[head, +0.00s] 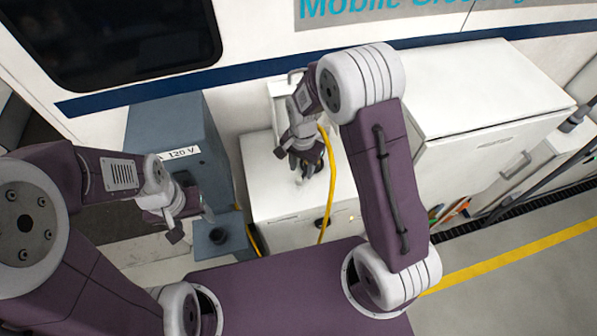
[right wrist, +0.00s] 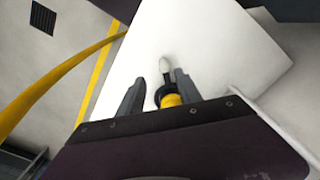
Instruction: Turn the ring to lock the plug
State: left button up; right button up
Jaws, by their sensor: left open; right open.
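A plug with a yellow body and a dark collar (right wrist: 169,97) shows between the fingers of my right gripper (right wrist: 157,88) in the right wrist view. The fingers stand open on either side of it; I cannot tell whether they touch it. The collar may be the ring, but it is too small to be sure. In the head view my right gripper (head: 307,160) is above the white cabinet (head: 262,190), beside the yellow cable (head: 331,170), and hides most of the plug. My left gripper (head: 190,212) is open and empty in front of the blue-grey box.
A larger white cabinet (head: 480,90) stands at right. The van wall closes off the back.

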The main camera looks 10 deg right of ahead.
aim_at(299, 178)
jog(key=f, duration=0.1)
jog(key=a+f+p, duration=0.1)
jog(key=f, duration=0.2)
jog(key=shift+w+a+f, duration=0.15)
jog(key=shift+w+f, duration=0.25)
jog(key=shift+f, duration=0.35)
jog(key=shift+s+f, duration=0.1)
jog(key=shift+f, duration=0.05)
jog(key=shift+s+d, duration=0.15)
jog(key=shift+d, duration=0.25)
jog(key=shift+a, duration=0.2)
grip_shut()
